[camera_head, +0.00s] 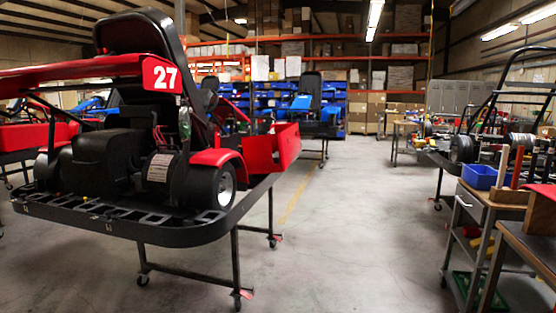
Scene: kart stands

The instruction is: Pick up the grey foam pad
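I cannot make out a grey foam pad anywhere in the head view. Neither of my grippers shows in this view.
A red and black kart numbered 27 (165,75) stands on a wheeled black stand (232,222) at the left. A cart (484,203) with a blue bin (480,176) is at the right. A wooden-topped table (535,246) stands at the lower right. The concrete floor (350,225) between is clear.

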